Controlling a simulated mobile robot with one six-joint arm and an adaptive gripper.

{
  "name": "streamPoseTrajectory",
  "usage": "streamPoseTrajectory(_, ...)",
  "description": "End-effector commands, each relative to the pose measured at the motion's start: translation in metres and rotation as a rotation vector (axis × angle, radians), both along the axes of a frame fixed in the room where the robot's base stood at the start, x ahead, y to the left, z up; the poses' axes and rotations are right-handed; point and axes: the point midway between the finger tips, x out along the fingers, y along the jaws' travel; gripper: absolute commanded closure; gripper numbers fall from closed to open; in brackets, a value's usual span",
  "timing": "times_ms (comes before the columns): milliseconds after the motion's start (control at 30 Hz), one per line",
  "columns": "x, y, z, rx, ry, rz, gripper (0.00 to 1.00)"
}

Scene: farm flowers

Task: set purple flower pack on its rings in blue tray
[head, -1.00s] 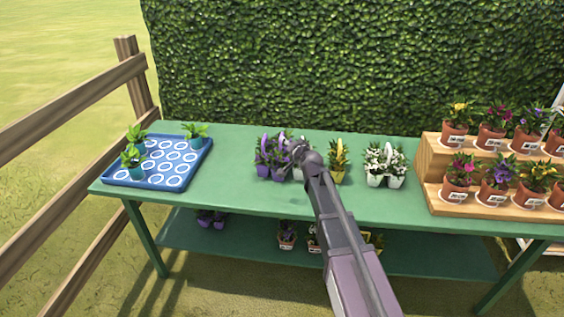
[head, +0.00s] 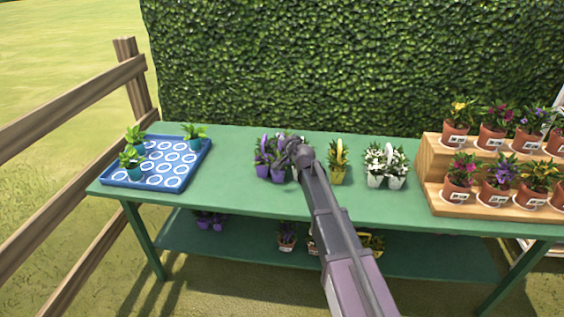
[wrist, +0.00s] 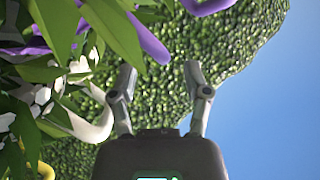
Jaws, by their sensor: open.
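The purple flower pack (head: 263,170) stands upright on the green table, with purple pots and a purple handle. The blue tray (head: 119,181) is at the table's left end, with white rings on its floor. My gripper (head: 288,143) is beside the pack's right side in the head view, partly hiding what stands behind it. In the wrist view my gripper (wrist: 160,80) has its fingers apart with nothing between them. The pack's purple handle (wrist: 150,40) shows at upper left there, in front of and above the fingers, among leaves and white petals.
Several green plants in teal pots (head: 133,160) stand in the tray. A yellow pack (head: 338,172) and a white pack (head: 377,180) stand to the right. A wooden stepped stand (head: 432,160) holds terracotta pots. Table between tray and packs is clear. A hedge (head: 350,60) rises behind.

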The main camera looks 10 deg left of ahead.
Motion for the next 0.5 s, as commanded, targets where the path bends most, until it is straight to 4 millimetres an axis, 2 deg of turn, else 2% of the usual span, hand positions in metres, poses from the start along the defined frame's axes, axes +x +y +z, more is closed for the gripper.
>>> streamPoseTrajectory(33,0.008,0.003,-0.003,0.0,0.0,0.0,0.38)
streamPoseTrajectory(200,0.027,0.009,-0.008,-0.001,0.0,0.0,0.38)
streamPoseTrajectory(500,0.035,0.014,-0.01,-0.001,0.0,0.0,0.38)
